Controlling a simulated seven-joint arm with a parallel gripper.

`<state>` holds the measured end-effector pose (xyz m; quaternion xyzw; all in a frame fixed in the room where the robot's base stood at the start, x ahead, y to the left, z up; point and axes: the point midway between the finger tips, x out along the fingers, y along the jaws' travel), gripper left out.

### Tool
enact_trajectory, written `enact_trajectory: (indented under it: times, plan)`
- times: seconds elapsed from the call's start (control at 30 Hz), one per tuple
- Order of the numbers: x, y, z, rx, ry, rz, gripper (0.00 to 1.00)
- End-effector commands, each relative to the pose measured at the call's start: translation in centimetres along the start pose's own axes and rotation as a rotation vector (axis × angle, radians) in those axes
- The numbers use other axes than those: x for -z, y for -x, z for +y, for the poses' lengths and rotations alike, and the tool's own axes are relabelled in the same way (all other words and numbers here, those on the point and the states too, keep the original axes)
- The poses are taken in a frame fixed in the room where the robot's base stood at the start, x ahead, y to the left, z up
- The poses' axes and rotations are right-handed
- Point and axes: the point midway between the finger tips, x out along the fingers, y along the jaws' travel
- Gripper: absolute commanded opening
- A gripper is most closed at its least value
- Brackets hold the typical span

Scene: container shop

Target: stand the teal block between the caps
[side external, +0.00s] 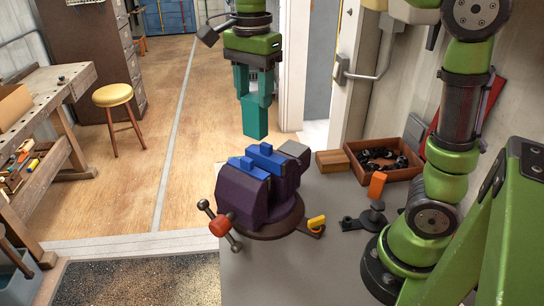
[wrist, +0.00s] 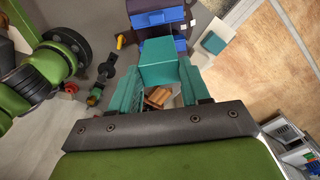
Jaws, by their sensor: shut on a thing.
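The teal block (side external: 255,122) is held upright in my gripper (side external: 255,98), whose fingers are also teal. It hangs in the air above and slightly behind the dark purple vise (side external: 243,196), touching nothing below. In the wrist view the teal block (wrist: 158,72) shows between the fingertips of my gripper (wrist: 160,82). Two blue caps sit on the vise jaws: a near cap (side external: 248,168) and a far cap (side external: 266,158), with a gap between them. In the wrist view the block hides part of the vise and caps.
The vise stands on a grey bench (side external: 262,276), its handle (side external: 219,225) sticking out at the front left. To its right are a yellow lever (side external: 316,223), an orange block (side external: 377,185), a wooden block (side external: 332,161) and a tray (side external: 416,175) of dark parts.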

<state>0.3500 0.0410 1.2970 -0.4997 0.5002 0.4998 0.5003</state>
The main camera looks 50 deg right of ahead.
Motion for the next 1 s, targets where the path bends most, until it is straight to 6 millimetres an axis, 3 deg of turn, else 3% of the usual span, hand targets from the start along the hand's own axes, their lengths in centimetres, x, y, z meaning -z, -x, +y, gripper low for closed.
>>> enact_trajectory:
  times: [0.6,1.0]
  plan:
    - [0.1,-5.2,0.0,-0.001,0.002,0.001,0.0]
    - [0.1,-6.0,0.0,0.001,0.001,0.0,0.0]
